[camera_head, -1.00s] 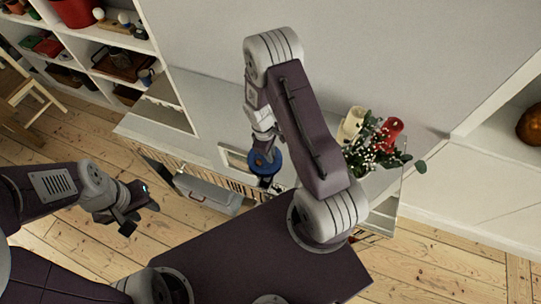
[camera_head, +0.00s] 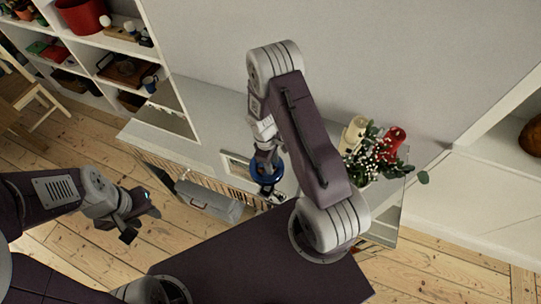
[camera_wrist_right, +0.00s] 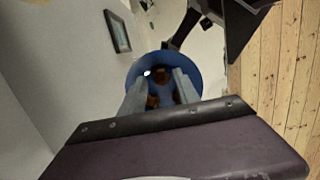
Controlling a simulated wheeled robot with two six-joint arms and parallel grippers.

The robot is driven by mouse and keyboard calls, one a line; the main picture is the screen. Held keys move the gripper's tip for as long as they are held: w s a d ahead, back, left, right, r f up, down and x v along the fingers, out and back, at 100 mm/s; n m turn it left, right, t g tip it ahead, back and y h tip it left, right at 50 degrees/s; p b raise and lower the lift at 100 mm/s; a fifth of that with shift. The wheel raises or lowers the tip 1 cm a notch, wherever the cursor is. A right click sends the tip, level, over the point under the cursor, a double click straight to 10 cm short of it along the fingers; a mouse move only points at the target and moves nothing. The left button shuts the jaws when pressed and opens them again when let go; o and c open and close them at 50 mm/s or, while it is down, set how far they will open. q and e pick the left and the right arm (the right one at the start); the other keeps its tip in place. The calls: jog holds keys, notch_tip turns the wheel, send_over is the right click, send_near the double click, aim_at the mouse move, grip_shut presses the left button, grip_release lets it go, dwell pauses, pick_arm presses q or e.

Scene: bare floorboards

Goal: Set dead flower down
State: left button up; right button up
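No flower that I can clearly make out as the dead one shows. A round blue container (camera_head: 269,185) stands on the white sideboard. The right wrist view looks down onto this blue container (camera_wrist_right: 208,72), with small brown pieces (camera_wrist_right: 161,76) in or over it. I cannot tell whether they belong to the dead flower. My right gripper (camera_head: 266,160) is above the container; its two grey fingers (camera_wrist_right: 160,85) are apart. I see nothing clearly clamped between them. My left gripper (camera_head: 145,219) hangs in front of the sideboard at the left, its dark fingers spread and empty.
A small picture frame (camera_head: 238,166) is left of the container. A grey case (camera_head: 207,202) sits below. Shelves (camera_head: 120,45) fill the upper left.

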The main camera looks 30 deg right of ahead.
notch_tip(320, 180, up, 11)
jog(key=w+a, duration=0.1)
jog(key=s+a+r+m+t+y, duration=0.1)
jog(key=s+a+r+m+t, duration=0.1)
jog(key=s+a+r+m, duration=0.2)
jog(key=s+r+m, duration=0.3)
jog(key=s+m, duration=0.1)
jog(key=s, duration=0.1)
jog(key=shift+s+r+t, duration=0.2)
jog(key=shift+r+t, duration=0.1)
jog(key=shift+r, duration=0.05)
